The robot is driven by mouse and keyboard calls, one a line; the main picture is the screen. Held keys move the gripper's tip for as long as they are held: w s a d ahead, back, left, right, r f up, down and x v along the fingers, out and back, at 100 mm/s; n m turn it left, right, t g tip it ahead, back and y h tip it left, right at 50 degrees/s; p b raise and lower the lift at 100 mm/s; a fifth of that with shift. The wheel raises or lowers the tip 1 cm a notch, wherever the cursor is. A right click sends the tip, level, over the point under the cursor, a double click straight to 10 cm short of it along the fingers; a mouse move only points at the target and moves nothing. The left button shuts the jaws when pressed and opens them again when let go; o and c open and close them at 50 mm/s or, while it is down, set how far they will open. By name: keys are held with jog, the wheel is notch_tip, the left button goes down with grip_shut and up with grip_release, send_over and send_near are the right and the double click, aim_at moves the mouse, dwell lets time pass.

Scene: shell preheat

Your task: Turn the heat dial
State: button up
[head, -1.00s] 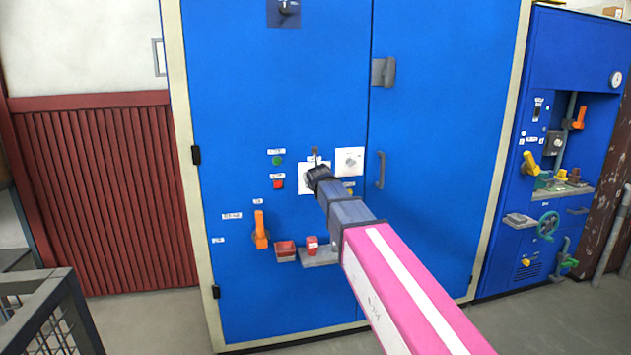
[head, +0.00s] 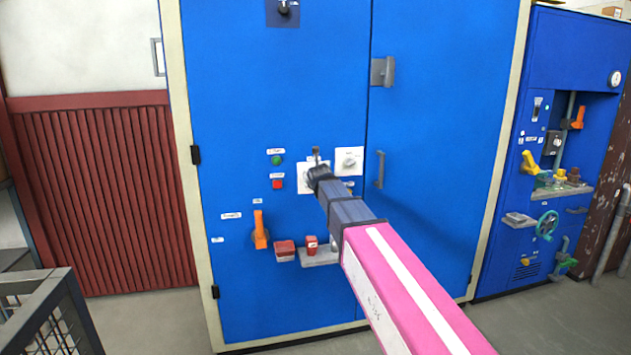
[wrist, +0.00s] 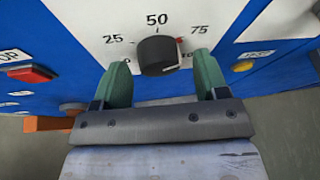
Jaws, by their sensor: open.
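The heat dial (wrist: 158,54) is a black knob on a white plate marked 25, 50 and 75, in the wrist view. A white line on the knob points toward the lower right, and a small red mark sits near 75. My gripper (wrist: 160,77) is open, with one green finger at each side of the knob's lower part. I see no clear contact between the fingers and the knob. In the head view my arm covers the dial, and only part of its white plate (head: 304,182) shows.
A second white plate with a knob (head: 349,161) is at the right. A green button (head: 277,160), a red button (head: 277,184) and an orange lever (head: 260,231) are at the left. A grey shelf (head: 320,258) with a red item (head: 311,244) juts out below.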

jog(key=shift+s, duration=0.15)
jog(key=v, duration=1)
jog(key=shift+s, duration=0.25)
jog(key=shift+d+r, duration=0.1)
jog(key=shift+r, duration=0.05)
